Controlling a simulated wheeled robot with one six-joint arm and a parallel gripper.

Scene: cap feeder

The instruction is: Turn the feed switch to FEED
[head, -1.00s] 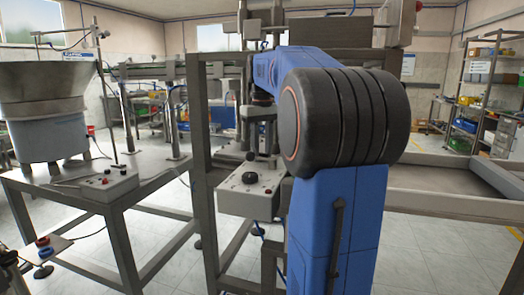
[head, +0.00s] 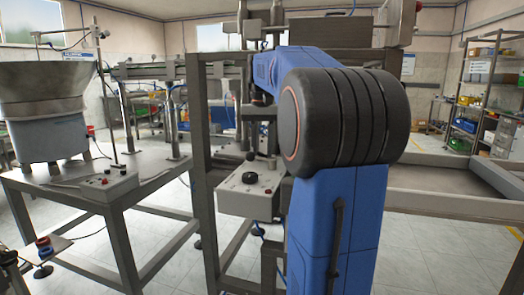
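A light-grey control box (head: 235,203) is mounted on the grey frame, left of my arm. It has a black rotary knob (head: 249,178) on its sloped top and a black ball-topped lever (head: 250,156) behind it. A second grey control box (head: 122,187), with small red and dark controls, sits on the table beside the bowl feeder (head: 40,110). No label is readable on either box, so I cannot tell which control is the feed switch or how it is set. My gripper cannot be made out; my blue arm and its large dark joint cover much of the middle.
Grey frame posts (head: 201,150) stand just left of the knob box. A grey tray-like table (head: 450,190) lies at the right. Open floor shows between them.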

